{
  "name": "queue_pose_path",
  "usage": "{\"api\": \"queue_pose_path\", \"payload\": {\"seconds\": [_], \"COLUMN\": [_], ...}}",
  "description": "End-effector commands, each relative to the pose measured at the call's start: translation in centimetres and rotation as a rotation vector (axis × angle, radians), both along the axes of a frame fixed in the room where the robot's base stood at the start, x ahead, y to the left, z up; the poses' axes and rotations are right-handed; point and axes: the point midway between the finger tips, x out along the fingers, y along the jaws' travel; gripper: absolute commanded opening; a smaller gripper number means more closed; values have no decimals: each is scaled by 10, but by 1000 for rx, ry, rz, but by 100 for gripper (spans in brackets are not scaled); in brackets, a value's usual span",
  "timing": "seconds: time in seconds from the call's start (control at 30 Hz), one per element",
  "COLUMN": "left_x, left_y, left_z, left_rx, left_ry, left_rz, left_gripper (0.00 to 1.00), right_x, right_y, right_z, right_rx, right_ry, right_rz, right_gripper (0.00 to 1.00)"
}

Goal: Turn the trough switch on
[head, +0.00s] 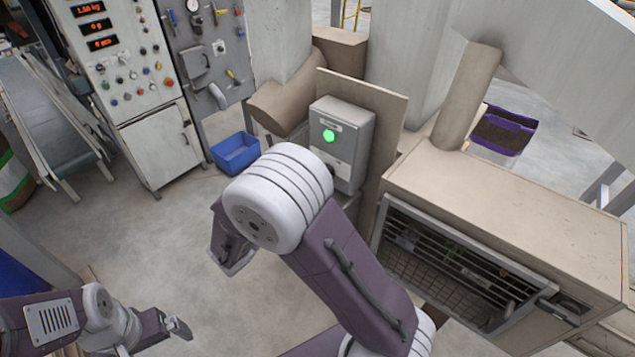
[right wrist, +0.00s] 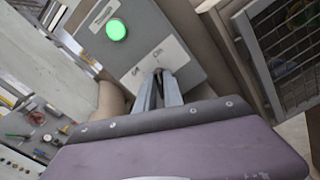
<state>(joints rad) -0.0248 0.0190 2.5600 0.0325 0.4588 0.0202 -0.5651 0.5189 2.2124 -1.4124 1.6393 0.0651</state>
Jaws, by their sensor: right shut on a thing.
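The trough switch box (head: 342,145) is a grey box mounted on a tan panel, with a bright green round light on its upper face. In the right wrist view the box (right wrist: 150,48) shows the same green light (right wrist: 116,29) and a pale label plate with small lettering below it. My right gripper (right wrist: 160,76) is at that plate, its narrow fingers shut on the small switch knob, which they mostly hide. In the head view my right arm hides this gripper. My left gripper (head: 180,328) is low at the left, away from the box; its jaw opening is unclear.
A tan trough housing with a barred grate (head: 455,262) stands to the right of the box. A blue bin (head: 236,153) sits on the floor near the control cabinet (head: 158,150). A purple crate (head: 503,131) is at the back right. The floor at left centre is clear.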

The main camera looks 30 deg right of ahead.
Motion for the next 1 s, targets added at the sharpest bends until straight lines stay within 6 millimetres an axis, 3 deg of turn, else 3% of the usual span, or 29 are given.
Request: {"api": "queue_pose_path", "payload": {"seconds": [0.7, 0.73, 0.8, 1.0], "left_x": [0, 0, 0, 0], "left_y": [0, 0, 0, 0], "left_z": [-6, -6, -6, -7], "left_rx": [0, 0, 0, 0], "left_ry": [0, 0, 0, 0], "left_rz": [0, 0, 0, 0], "left_gripper": [98, 98, 98, 98], "right_x": [0, 0, 0, 0], "right_y": [0, 0, 0, 0], "right_z": [1, 1, 1, 0], "right_rx": [25, 25, 25, 26], "right_ry": [-67, -67, -67, -65], "right_rz": [0, 0, 0, 0], "right_gripper": [0, 17, 34, 34]}}
